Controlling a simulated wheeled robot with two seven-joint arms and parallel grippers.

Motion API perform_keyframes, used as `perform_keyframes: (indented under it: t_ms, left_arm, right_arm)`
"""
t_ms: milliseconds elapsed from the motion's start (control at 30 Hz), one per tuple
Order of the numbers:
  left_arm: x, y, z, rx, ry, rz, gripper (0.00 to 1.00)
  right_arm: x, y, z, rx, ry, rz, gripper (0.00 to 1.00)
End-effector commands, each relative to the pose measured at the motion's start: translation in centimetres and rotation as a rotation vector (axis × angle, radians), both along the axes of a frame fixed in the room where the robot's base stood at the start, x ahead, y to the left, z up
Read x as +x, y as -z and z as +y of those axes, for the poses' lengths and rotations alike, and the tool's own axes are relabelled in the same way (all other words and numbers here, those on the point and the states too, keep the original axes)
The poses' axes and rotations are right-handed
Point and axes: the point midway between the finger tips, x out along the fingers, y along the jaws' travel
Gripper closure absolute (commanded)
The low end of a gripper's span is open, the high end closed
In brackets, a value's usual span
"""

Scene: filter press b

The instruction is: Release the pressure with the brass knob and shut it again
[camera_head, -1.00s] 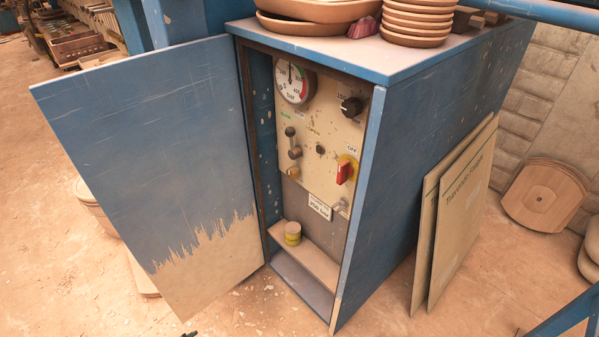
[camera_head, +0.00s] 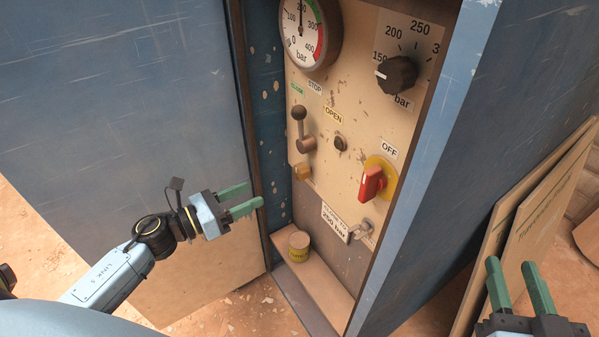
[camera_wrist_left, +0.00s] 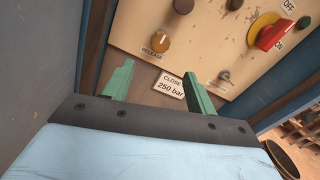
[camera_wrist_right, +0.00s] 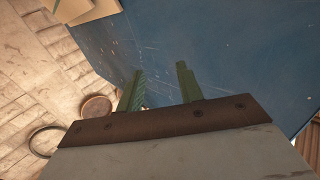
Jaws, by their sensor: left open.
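The brass knob (camera_head: 302,171) sits low on the left of the beige panel (camera_head: 345,130), below the lever (camera_head: 303,129). In the left wrist view the knob (camera_wrist_left: 159,41) shows ahead of the fingers, under it a RELEASE label (camera_wrist_left: 153,51). My left gripper (camera_head: 254,197) is open and empty, left of the cabinet opening and apart from the knob; its fingers (camera_wrist_left: 158,72) point at the panel. The pressure gauge (camera_head: 308,32) has its needle near 200 bar. My right gripper (camera_head: 510,264) is open and empty, outside the cabinet at right.
The blue door (camera_head: 120,120) stands open at left, behind my left arm. The cabinet side wall (camera_head: 440,170) lies between my grippers. A round tin (camera_head: 299,246) stands on the shelf.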

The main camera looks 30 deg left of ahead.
Motion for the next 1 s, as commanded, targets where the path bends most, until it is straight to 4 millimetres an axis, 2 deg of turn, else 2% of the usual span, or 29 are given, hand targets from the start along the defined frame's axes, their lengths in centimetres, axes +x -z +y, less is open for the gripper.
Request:
perform_keyframes:
  t_ms: [600, 800, 1000]
  left_arm:
    - [9.4, -0.1, -5.5, -0.002, -0.002, -0.002, 0.43]
    - [10.9, -0.1, -6.3, -0.005, -0.003, 0.000, 0.43]
    - [11.2, 0.0, -6.6, -0.004, -0.002, 0.002, 0.43]
  right_arm:
    - [-1.1, -5.5, 0.7, 0.106, -0.022, -0.336, 0.64]
    - [-1.5, -6.4, 0.7, 0.123, -0.025, -0.387, 0.64]
    - [-1.6, -6.6, 0.7, 0.127, -0.026, -0.398, 0.64]
